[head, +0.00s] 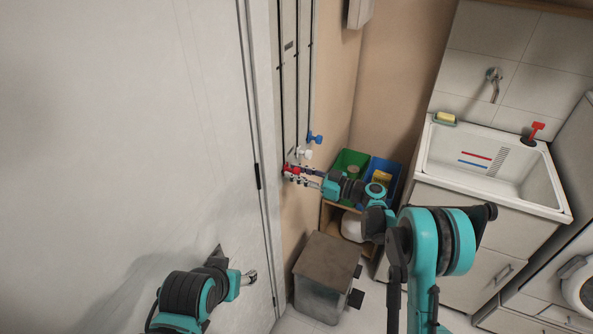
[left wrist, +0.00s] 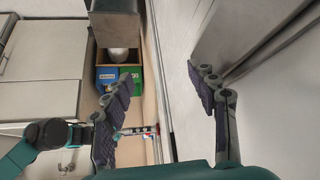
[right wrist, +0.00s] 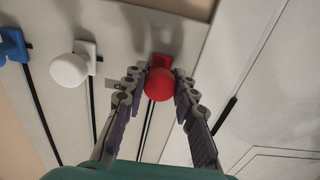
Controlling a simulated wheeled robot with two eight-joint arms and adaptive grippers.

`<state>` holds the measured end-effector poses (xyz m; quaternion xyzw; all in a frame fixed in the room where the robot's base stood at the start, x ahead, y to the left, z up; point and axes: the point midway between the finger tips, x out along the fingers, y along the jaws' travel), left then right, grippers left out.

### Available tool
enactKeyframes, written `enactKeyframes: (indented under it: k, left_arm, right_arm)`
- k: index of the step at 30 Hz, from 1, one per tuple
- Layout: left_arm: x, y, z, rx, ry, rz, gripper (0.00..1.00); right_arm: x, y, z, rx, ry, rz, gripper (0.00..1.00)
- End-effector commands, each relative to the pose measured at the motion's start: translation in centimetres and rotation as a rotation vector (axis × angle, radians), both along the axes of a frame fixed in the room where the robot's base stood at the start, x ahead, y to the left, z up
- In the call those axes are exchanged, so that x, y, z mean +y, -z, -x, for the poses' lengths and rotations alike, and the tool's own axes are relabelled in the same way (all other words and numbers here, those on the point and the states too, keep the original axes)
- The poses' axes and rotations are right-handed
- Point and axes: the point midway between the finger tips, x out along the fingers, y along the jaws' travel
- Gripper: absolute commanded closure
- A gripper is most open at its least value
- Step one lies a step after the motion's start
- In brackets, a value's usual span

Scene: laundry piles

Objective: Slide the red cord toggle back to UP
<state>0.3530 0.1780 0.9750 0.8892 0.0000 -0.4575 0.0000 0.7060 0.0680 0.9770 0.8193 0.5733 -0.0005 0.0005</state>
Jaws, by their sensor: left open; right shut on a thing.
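The red cord toggle (right wrist: 159,84) is a round red knob at the lower part of its dark slot on a pale wall panel. In the head view the red toggle (head: 292,169) is the lowest and leftmost of three knobs. My right gripper (right wrist: 160,88) is shut on the red toggle, one finger on each side of it; in the head view the right gripper (head: 296,174) reaches the panel from the right. My left gripper (left wrist: 165,95) is open and empty; in the head view it is low, beside the white door.
A white knob (right wrist: 69,69) and a blue knob (right wrist: 12,45) sit on neighbouring slots. A grey metal bin (head: 326,275) stands below. Green (head: 349,160) and blue (head: 384,167) boxes rest on a wooden shelf. A white sink (head: 490,170) is at right.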

Motion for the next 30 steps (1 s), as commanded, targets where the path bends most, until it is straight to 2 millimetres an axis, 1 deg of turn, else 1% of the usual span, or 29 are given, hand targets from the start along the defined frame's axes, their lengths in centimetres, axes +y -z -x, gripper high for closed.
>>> enactKeyframes:
  k: [10,11,12,13,23,26,30]
  left_arm:
    - [0.0,0.0,0.0,0.000,0.000,0.000,0.42]
    - [0.0,0.0,0.0,0.000,0.000,0.000,0.42]
    - [0.0,0.0,0.0,0.000,0.000,0.000,0.42]
    - [0.0,0.0,0.0,0.000,0.000,0.000,0.42]
    - [0.0,0.0,0.0,0.000,0.000,0.000,0.42]
    - [0.0,0.0,0.0,0.000,0.000,0.000,0.42]
    - [0.0,0.0,0.0,0.000,0.000,0.000,0.42]
  right_arm:
    - [0.0,0.1,0.1,0.000,-0.002,0.001,1.00]
    - [0.0,0.1,0.1,0.000,-0.002,0.001,0.68]
    - [0.0,0.1,0.0,0.000,-0.002,0.000,0.57]
    - [0.0,0.1,0.0,0.000,-0.001,0.000,0.52]
    - [-0.2,0.0,0.0,0.000,0.000,-0.001,0.52]
    - [-1.1,0.0,0.3,0.000,0.001,-0.001,0.52]
    - [-3.6,0.1,1.2,0.000,0.004,-0.001,0.52]
